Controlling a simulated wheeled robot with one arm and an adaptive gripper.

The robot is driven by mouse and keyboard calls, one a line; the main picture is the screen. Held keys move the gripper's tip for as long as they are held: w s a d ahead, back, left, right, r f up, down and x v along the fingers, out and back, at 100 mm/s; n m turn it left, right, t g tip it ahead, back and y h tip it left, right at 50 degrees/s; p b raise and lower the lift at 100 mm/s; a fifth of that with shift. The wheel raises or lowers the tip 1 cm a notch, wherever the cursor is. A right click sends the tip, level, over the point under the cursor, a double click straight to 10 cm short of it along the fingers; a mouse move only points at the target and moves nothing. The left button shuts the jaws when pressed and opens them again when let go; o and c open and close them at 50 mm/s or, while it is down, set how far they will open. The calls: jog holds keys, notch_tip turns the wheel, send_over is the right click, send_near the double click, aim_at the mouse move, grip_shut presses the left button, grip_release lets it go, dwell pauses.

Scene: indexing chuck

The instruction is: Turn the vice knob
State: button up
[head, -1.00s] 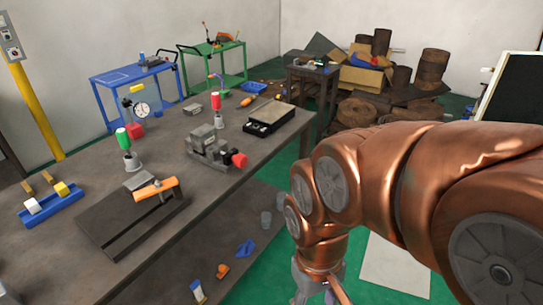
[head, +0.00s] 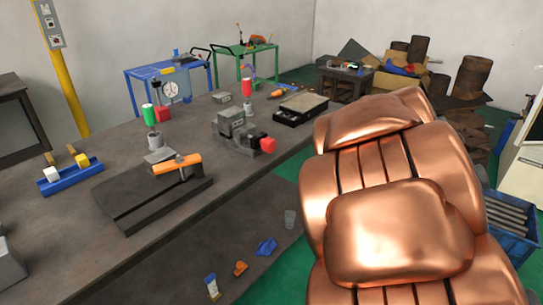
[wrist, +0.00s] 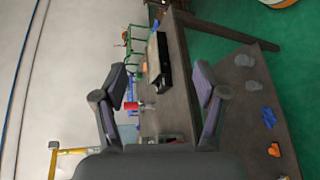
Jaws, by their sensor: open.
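The vice (head: 240,132) is a grey metal block on the workbench, right of its middle in the head view. Its red knob (head: 267,145) sticks out toward the bench's front edge. My gripper (wrist: 161,78) shows in the wrist view with its two dark fingers wide apart and nothing between them. It is clear of the bench and apart from the knob. In the head view my copper arm hides the gripper. In the wrist view I cannot make out the knob; the gripper body covers the lower middle.
The workbench (head: 70,225) also holds an orange-handled tool (head: 178,165), a blue tray (head: 70,178), a green-topped stand (head: 149,115) and a black box (head: 300,110). A blue crate (head: 510,220) stands on the floor at right. Green floor lies along the bench front.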

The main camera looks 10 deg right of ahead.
jog(key=w+a+n+t+y+b, duration=0.1)
jog(key=w+n+t+y+b, duration=0.15)
jog(key=w+n, duration=0.3)
jog(key=n+g+y+b, duration=0.1)
jog(key=n+y+b, duration=0.6)
jog(key=n+y, duration=1.2)
send_near(273, 147)
notch_tip(273, 147, up, 2)
jog(key=w+a+n+h, duration=0.2)
jog(key=n+h, duration=0.2)
jog(key=shift+w+a+y, duration=0.2)
jog(key=shift+a+y, duration=0.05)
jog(key=shift+a, duration=0.45)
jog(key=shift+p+x, duration=0.3)
jog(key=shift+x, duration=3.05)
jog(key=shift+c, duration=0.4)
jog(key=c, duration=1.1)
jog(key=shift+o, duration=0.2)
